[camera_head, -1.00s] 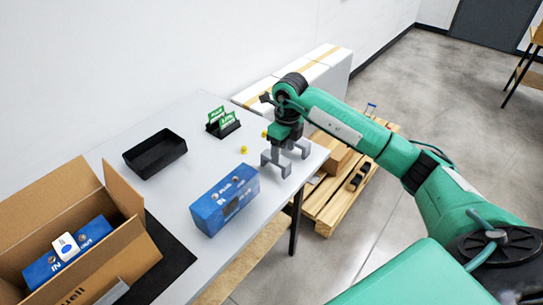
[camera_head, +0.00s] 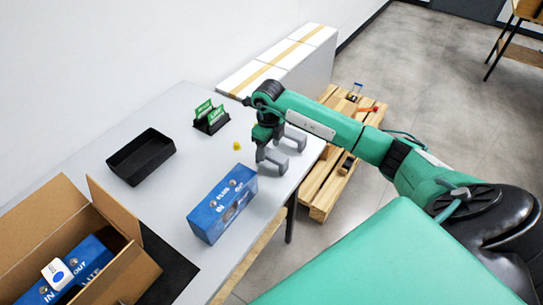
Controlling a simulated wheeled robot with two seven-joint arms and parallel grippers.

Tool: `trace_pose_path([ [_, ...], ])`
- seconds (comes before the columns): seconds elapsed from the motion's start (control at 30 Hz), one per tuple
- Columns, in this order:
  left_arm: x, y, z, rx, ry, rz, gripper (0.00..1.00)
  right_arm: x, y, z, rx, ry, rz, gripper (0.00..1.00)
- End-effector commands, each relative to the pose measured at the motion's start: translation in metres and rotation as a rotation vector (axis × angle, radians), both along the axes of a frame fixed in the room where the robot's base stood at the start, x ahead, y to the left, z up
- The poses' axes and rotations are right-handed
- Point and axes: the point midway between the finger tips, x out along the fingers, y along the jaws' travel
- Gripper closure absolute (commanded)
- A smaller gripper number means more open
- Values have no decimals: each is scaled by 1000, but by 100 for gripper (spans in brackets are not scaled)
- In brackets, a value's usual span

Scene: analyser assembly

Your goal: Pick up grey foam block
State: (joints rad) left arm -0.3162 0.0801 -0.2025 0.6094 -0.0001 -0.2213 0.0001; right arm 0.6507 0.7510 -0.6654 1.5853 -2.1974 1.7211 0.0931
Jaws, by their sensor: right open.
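I cannot make out a grey foam block anywhere in the head view. My right gripper (camera_head: 292,157) is over the right end of the grey table (camera_head: 190,115), behind and to the right of the blue box (camera_head: 222,203). Its two grey fingers are spread apart with nothing visible between them. The fingers lean toward the lower right. Whether they touch the tabletop is hard to tell. My left gripper is out of view.
A black tray (camera_head: 141,157), a black holder with green cards (camera_head: 211,119) and a small yellow piece (camera_head: 237,146) are on the table. An open cardboard box (camera_head: 40,215) holds blue boxes at the lower left. A wooden pallet (camera_head: 322,190) stands beyond the table's right edge.

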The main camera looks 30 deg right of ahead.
Motion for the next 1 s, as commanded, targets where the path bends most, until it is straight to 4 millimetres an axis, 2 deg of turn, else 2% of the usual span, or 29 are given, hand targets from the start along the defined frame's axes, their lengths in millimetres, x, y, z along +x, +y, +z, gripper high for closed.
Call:
trace_pose_path([
  [0.2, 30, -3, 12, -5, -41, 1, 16, -2, -1, -16, 2, 4, 0, 38],
  [0.3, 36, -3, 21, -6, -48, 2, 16, -4, -3, -31, 1, 5, -1, 38],
  [0.5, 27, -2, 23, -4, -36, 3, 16, -3, -4, -54, 0, 2, 0, 38],
  [0.73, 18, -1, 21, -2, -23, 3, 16, -2, -4, -56, 0, 0, 1, 38],
  [0.77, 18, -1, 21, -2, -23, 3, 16, -2, -4, -56, 0, 0, 1, 42],
  [0.9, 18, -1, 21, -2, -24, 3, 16, -2, -4, -56, 0, 0, 1, 70],
  [1.0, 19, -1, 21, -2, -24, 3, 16, -2, -4, -55, 0, 0, 0, 86],
])
